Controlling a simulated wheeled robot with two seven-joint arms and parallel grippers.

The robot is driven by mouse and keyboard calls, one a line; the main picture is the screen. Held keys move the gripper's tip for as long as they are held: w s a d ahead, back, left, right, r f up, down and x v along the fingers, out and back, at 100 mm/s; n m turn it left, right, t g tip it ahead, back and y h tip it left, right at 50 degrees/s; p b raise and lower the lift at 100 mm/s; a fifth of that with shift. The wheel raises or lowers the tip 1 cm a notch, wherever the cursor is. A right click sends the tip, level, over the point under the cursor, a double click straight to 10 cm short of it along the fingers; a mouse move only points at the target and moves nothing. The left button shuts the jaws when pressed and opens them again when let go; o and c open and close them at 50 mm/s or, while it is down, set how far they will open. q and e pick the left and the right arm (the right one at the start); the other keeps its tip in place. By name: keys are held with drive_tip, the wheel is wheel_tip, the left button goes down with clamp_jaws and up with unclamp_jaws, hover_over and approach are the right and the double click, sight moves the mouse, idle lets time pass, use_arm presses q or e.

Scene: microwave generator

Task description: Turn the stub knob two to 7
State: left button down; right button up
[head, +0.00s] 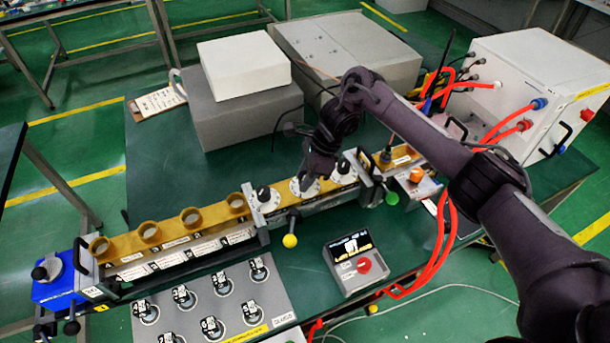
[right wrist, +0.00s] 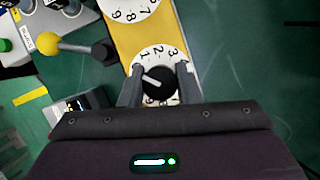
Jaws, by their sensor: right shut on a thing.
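The gripped stub knob (right wrist: 159,83) is a black knob on a white dial (right wrist: 158,55) with black numerals, set on a yellow strip. A white line on the knob points up and left, near the 1 in the right wrist view. My right gripper (right wrist: 160,78) has a finger on each side of it and is shut on it. In the head view my right gripper (head: 306,180) comes down over the middle of a row of dials and largely hides that knob. Other black knobs stand on its left (head: 263,193) and right (head: 343,167). My left gripper is not in view.
A yellow ball-ended lever (head: 290,241) stands in front of the row, with a green ball (head: 392,199) to its right. A small display box (head: 354,262) with a red knob sits nearby.

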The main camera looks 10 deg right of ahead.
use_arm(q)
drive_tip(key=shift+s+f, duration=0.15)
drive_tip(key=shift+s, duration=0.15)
